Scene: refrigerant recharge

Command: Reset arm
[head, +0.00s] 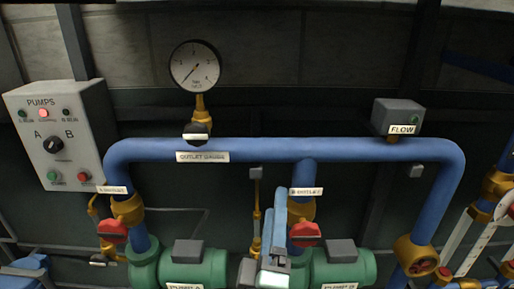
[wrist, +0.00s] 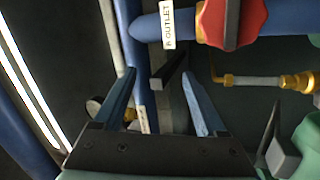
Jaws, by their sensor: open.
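My gripper (head: 273,207) is at the lower middle in the head view, its light blue fingers pointing up in front of the pipework, just left of the right-hand pump riser. In the wrist view my gripper (wrist: 160,88) has its two blue fingers wide apart, with nothing clamped between them. A dark square-ended bar (wrist: 170,70) shows in the gap beyond the fingers; I cannot tell its distance. A red valve handle (wrist: 231,22) on a blue pipe labelled as an outlet lies ahead, apart from the fingertips.
A blue header pipe (head: 240,150) crosses above my gripper, with a gauge (head: 195,66) and a flow box (head: 398,114). Red valve handles (head: 113,230) (head: 305,232) and green pumps (head: 200,265) (head: 345,266) flank it. A pumps control box (head: 62,133) is at left.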

